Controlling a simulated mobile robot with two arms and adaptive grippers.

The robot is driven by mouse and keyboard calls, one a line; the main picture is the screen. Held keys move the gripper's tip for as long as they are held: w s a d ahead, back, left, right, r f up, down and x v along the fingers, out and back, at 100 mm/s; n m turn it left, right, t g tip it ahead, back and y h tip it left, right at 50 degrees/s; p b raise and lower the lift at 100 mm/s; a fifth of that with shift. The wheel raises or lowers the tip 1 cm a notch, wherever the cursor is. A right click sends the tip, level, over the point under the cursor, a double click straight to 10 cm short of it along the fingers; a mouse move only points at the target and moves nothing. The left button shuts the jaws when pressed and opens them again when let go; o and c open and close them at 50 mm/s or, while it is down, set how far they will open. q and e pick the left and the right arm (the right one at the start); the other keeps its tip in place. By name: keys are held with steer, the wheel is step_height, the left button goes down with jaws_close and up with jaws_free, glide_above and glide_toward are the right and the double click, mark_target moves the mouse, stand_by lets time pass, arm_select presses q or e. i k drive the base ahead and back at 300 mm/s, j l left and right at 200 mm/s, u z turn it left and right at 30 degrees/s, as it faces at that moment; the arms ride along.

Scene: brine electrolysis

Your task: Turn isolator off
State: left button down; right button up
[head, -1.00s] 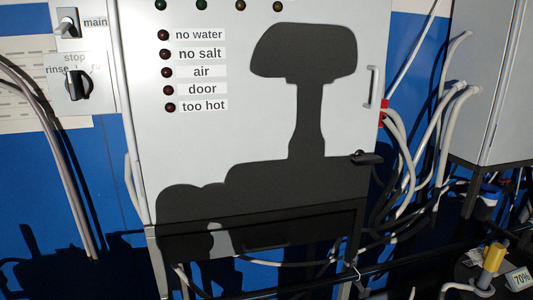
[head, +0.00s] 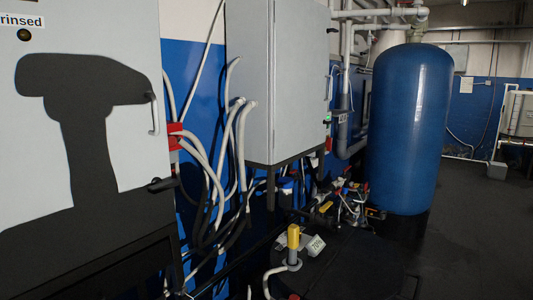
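No switch labelled as an isolator shows in the head view now. The near grey cabinet (head: 135,60) fills the left side, with a pale vertical handle (head: 154,113) and a black latch (head: 161,184) on its right edge. A red fitting (head: 175,136) with pale hoses is on the cabinet's right side. Neither of my grippers is in view. A dark shadow lies across the cabinet front.
A second grey cabinet (head: 247,80) stands on dark legs further right. A tall blue tank (head: 405,130) stands behind it. Hoses (head: 217,165) hang between the cabinets. Dark floor (head: 470,230) is open at right.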

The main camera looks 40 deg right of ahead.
mark_target(329, 143)
steer(key=z, duration=1.75)
steer(key=i+l+z, duration=0.35)
steer(key=l, duration=0.15)
steer(key=i+l+z, duration=0.85)
steer(key=i, duration=0.25)
steer(key=i+l+z, duration=0.2)
steer(key=i, duration=0.2)
steer(key=i+j+u, duration=0.15)
steer(key=i+u, duration=0.3)
steer(key=i, duration=0.2)
steer(key=i+l+u, duration=0.1)
steer(key=i+u, duration=0.3)
steer(key=i, duration=0.2)
steer(key=i+l+u, duration=0.25)
steer(key=i+u, duration=0.2)
steer(key=i, duration=0.15)
